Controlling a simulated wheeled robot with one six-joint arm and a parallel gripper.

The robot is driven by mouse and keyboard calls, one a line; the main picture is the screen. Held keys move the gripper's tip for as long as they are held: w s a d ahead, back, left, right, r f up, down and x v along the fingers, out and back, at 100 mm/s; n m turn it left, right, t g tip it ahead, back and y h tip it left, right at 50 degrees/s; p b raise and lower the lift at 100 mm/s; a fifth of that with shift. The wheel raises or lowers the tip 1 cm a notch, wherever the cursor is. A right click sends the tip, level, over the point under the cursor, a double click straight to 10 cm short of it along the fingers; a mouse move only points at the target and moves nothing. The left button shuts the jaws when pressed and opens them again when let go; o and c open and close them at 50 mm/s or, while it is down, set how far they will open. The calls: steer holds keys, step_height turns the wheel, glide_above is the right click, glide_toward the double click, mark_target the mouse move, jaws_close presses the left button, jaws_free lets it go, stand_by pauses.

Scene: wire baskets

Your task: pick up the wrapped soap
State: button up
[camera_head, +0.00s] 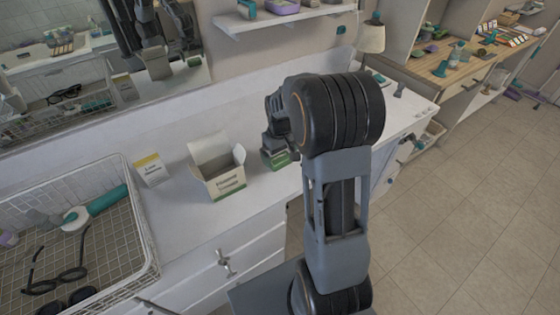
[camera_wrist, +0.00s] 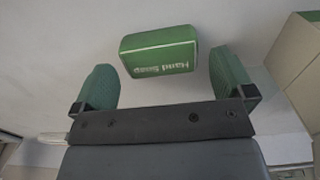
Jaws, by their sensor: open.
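The wrapped soap is a green block with a white band, lettered "Hand Soap", and it shows in the wrist view (camera_wrist: 160,51) at the upper middle. It lies on the white counter. In the head view a small part of a green block (camera_head: 282,160) shows beneath my gripper, partly hidden by it. My gripper (camera_wrist: 163,88) is open, with its two green-padded fingers spread left and right of the soap's near side. The soap is ahead of and between the fingers in the wrist view, and no contact shows.
An open cardboard box (camera_head: 220,180) stands on the counter left of my gripper. A small white and yellow box (camera_head: 151,170) is farther left. A wire basket (camera_head: 150,262) with glasses and a green bottle is at the left. A mirror (camera_head: 90,60) is behind.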

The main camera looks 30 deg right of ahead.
steer(key=shift+f, duration=1.3)
steer(key=c, duration=0.9)
steer(key=shift+r, duration=0.15)
